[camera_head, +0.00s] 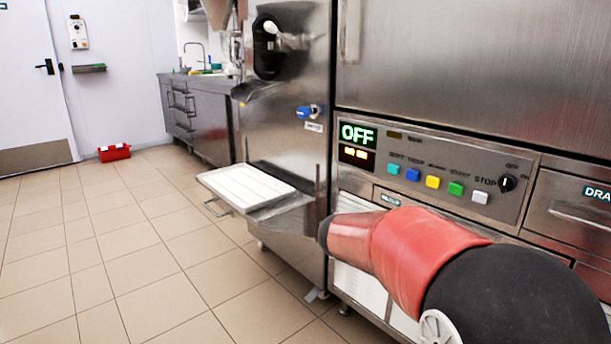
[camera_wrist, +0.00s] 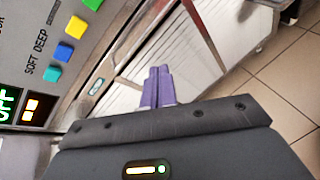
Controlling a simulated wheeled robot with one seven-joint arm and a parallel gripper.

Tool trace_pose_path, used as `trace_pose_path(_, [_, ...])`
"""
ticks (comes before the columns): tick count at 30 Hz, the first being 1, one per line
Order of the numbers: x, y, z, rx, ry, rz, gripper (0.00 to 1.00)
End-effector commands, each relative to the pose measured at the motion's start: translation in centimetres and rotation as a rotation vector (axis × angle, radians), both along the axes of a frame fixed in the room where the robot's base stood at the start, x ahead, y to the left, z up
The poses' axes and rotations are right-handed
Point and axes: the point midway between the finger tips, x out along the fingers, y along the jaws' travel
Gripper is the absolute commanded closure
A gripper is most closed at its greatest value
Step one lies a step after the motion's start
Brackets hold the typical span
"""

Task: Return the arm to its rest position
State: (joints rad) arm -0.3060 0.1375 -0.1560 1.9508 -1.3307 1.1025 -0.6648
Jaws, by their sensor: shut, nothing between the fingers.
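My arm, red and black, reaches in from the lower right in the head view, in front of the freezer's lower front. My gripper is not visible in the head view. In the wrist view my gripper (camera_wrist: 158,82) shows two purple fingers pressed together with nothing between them. They point toward the louvered lower panel (camera_wrist: 185,40) below the control panel. The fingers appear apart from the machine, though the exact gap cannot be told.
The freezer's control panel (camera_head: 522,212) has coloured buttons, a knob and an OFF display (camera_head: 358,134). A white tray shelf (camera_head: 246,185) juts out from the neighbouring machine. A drawer (camera_head: 580,215) is at right. A red box (camera_head: 114,152) lies by the far wall. Tiled floor at left is clear.

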Motion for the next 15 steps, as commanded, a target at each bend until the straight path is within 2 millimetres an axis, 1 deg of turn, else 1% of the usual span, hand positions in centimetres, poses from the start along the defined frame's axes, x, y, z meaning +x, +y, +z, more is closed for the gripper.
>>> trace_pose_path(1, [-3.0,-0.7,0.6,0.131,-0.061,-0.07,1.0])
trace_pose_path(2, [-4.7,-0.9,0.5,0.212,-0.096,-0.115,1.0])
trace_pose_path(3, [-6.8,-0.8,0.3,0.318,-0.144,-0.174,1.0])
trace_pose_path(5, [-10.0,-0.5,0.0,0.474,-0.217,-0.268,1.0])
trace_pose_path(6, [-12.0,0.0,-0.2,0.576,-0.266,-0.329,1.0])
trace_pose_path(8, [-14.9,0.9,-0.5,0.726,-0.338,-0.425,1.0])
trace_pose_path(9, [-16.7,1.7,-0.7,0.825,-0.386,-0.49,1.0])
trace_pose_path(12, [-20.7,4.0,-1.1,1.061,-0.501,-0.65,1.0])
trace_pose_path(15, [-23.7,6.4,-1.4,1.26,-0.596,-0.796,1.0])
